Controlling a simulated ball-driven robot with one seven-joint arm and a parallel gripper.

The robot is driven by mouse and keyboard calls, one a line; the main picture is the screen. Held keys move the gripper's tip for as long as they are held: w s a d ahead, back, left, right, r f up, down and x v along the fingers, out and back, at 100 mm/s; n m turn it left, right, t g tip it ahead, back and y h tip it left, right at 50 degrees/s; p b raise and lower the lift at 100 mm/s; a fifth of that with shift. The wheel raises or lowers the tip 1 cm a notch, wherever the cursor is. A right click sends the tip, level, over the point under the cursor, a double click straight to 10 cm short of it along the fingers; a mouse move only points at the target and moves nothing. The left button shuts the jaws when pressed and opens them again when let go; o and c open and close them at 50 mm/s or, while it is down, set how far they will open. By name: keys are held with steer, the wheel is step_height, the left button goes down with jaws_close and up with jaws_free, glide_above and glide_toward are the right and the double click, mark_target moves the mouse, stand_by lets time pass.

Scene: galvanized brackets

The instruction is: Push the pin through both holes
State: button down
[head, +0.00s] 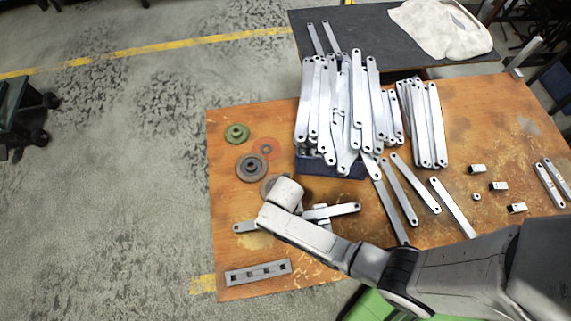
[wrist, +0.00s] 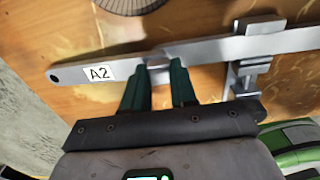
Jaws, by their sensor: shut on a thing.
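A flat metal bar with an A2 label (wrist: 75,75) lies at the left in the wrist view, a hole in its left end. A second bar (wrist: 215,48) runs on to the right and meets it at my fingertips; it also shows in the head view (head: 335,211). My gripper (wrist: 158,66) is over this meeting place, green fingers shut on a small grey metal piece (wrist: 158,59), which looks like the pin. How deep it sits and the holes under it are hidden. In the head view my arm covers the joint; the A2 bar's left end (head: 245,227) shows.
A metal clamp (wrist: 248,76) stands at the second bar, right of my fingers. A holed metal block (head: 258,272) lies near the front edge. Stacked bars (head: 342,100) fill a dark blue bin behind. Round discs (head: 252,167) lie at left; loose bars and small brackets at right.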

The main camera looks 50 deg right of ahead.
stand_by(0.3)
steer(key=c, duration=0.8)
jaws_free()
step_height(320, 180, up, 11)
steer(key=p, duration=0.2)
steer(key=s+d+r+m, duration=0.2)
steer(key=r+m, duration=0.3)
steer(key=m, duration=0.4)
steer(key=s+d+r+m, duration=0.3)
steer(key=s+r+m, duration=0.1)
steer(key=m, duration=0.6)
steer(key=s+d+r+m+t, duration=0.1)
steer(key=s+d+r+m, duration=0.2)
steer(key=r+m, duration=0.3)
steer(key=s+m, duration=0.1)
steer(key=m, duration=0.3)
steer(key=shift+r, duration=0.3)
